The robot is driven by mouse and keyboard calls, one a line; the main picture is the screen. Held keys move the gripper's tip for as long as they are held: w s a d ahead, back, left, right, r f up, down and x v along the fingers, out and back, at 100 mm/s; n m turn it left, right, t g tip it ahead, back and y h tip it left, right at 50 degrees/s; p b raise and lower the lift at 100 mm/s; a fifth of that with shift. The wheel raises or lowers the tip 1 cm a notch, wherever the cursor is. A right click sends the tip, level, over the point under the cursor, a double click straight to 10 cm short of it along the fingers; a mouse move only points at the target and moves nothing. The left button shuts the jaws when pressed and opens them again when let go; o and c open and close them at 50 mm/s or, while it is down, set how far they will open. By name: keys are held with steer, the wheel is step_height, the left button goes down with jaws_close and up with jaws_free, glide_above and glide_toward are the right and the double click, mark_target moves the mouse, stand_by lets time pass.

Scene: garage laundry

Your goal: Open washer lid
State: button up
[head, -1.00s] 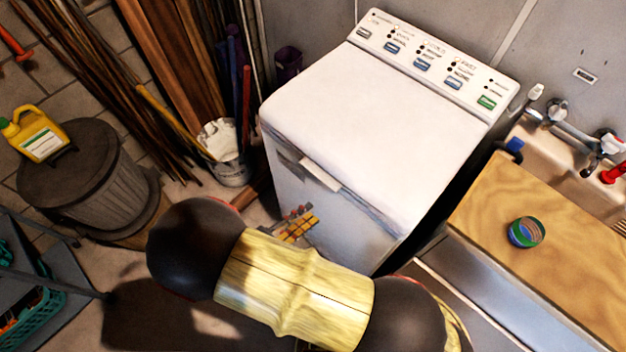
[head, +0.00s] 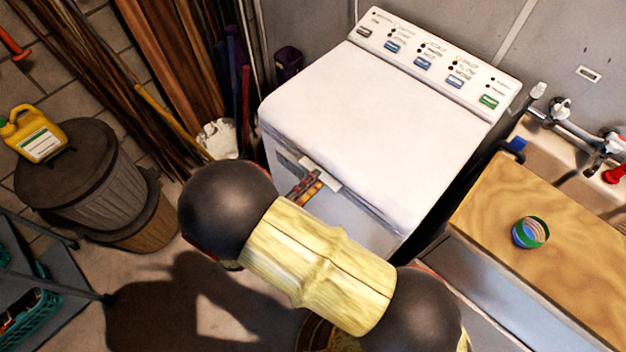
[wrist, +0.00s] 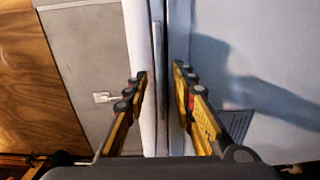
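The white washer (head: 350,215) stands in the middle of the head view, its lid (head: 375,120) lying shut. A small pale handle tab (head: 324,172) sits at the lid's front edge. My gripper (head: 305,186) is at the front of the washer, by this tab, partly hidden behind my own arm. In the wrist view my gripper (wrist: 160,74) is open. Its two yellow fingers are apart, one on each side of the lid's edge strip (wrist: 158,50). I cannot tell whether either finger touches it. The washer's bluish front face (wrist: 240,60) fills the right side there.
A lidded bin (head: 75,165) with a yellow jug (head: 36,135) stands at left. Long planks (head: 165,50) lean beside the washer. Some floor is clear at lower left.

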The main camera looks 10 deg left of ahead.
steer(key=shift+w+d, duration=0.2)
steer(key=shift+w, duration=0.05)
steer(key=shift+c, duration=0.5)
jaws_close()
stand_by(0.4)
